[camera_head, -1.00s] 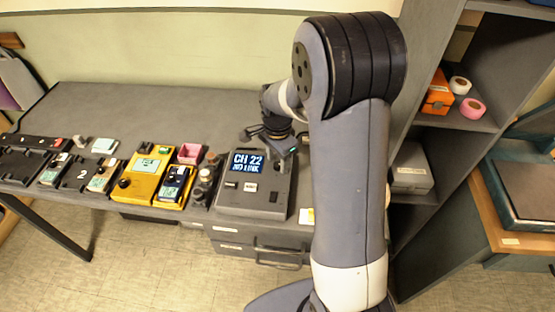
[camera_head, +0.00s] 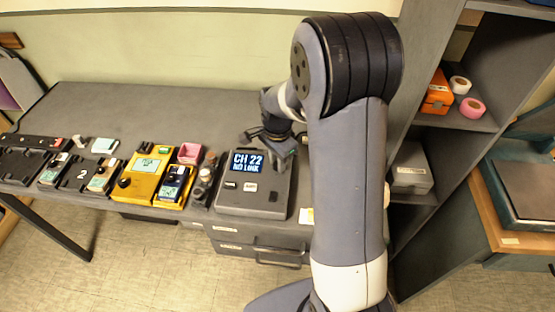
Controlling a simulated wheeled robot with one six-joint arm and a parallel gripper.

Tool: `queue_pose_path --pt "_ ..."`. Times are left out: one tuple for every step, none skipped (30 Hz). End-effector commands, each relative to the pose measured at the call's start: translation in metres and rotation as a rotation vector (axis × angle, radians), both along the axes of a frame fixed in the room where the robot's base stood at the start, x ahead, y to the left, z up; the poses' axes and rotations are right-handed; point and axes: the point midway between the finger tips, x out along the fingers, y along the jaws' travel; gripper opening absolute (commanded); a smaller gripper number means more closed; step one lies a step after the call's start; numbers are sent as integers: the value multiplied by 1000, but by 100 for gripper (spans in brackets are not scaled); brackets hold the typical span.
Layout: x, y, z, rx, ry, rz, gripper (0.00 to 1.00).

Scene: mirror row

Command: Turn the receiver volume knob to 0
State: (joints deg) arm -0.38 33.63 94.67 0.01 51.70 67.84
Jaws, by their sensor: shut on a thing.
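The receiver (camera_head: 237,208) is a dark grey box near the right end of the table, with a lit screen (camera_head: 247,163) that reads "CH 22 NO LINK". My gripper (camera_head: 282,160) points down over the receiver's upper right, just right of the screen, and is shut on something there. The thing in its jaws is too small and covered to make out; the volume knob cannot be seen apart from the gripper. Two small buttons or labels sit below the screen, and a small dark spot lies at the lower right of the receiver's face.
A yellow device (camera_head: 147,178) with a black knob, a pink box (camera_head: 190,153) and several handheld units stand left of the receiver. A grey shelf with an orange box (camera_head: 437,93) and tape rolls stands at the right. The table's back is clear.

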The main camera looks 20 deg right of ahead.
Motion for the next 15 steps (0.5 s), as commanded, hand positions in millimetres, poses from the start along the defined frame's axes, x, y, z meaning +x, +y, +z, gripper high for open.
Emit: queue_pose_path --pt "0 0 0 0 0 2 0" --pt "0 0 0 0 0 4 0" --pt "0 0 0 0 0 9 0" --pt "0 0 0 0 0 14 0" --pt "0 0 0 0 0 20 0" --pt "0 0 0 0 0 31 0" --pt "0 0 0 0 0 42 0" --pt "0 0 0 0 0 53 0" --pt "0 0 0 0 0 72 0" --pt "0 0 0 0 -1 87 0" --pt "0 0 0 0 -1 106 0" --pt "0 0 0 0 -1 131 0" --pt "0 0 0 0 -1 152 0" --pt "0 0 0 0 -1 176 0" --pt "0 0 0 0 -1 208 0"
